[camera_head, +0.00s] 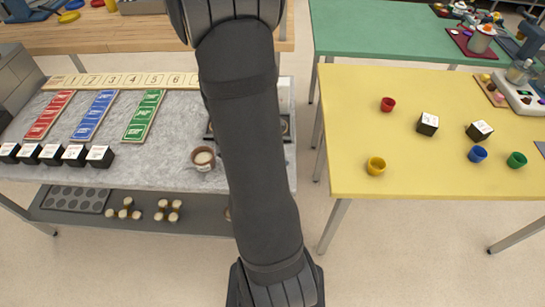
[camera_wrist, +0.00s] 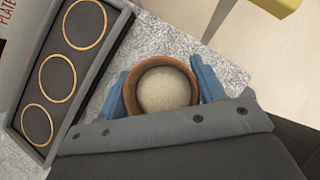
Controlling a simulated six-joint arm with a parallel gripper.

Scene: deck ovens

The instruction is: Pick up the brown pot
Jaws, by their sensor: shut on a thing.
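In the wrist view a round brown pot (camera_wrist: 168,64) with a pale beige inside stands between the two blue fingers of my gripper (camera_wrist: 160,88). The fingers press on its opposite sides, so my gripper is shut on it. The pot's near side is partly covered by the grey gripper body. Whether it touches the grey speckled bench under it I cannot tell. In the head view a small brown pot (camera_head: 203,158) with a pale inside shows just left of my arm. I cannot tell if it is the same pot. My gripper is hidden there.
A dark tray with rings (camera_wrist: 64,70) lies left of the held pot. The grey bench (camera_head: 150,160) also bears red, blue and green strips (camera_head: 92,115) and several black blocks (camera_head: 75,154). A yellow table (camera_head: 345,130) with cups and cubes stands right, across a floor gap.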

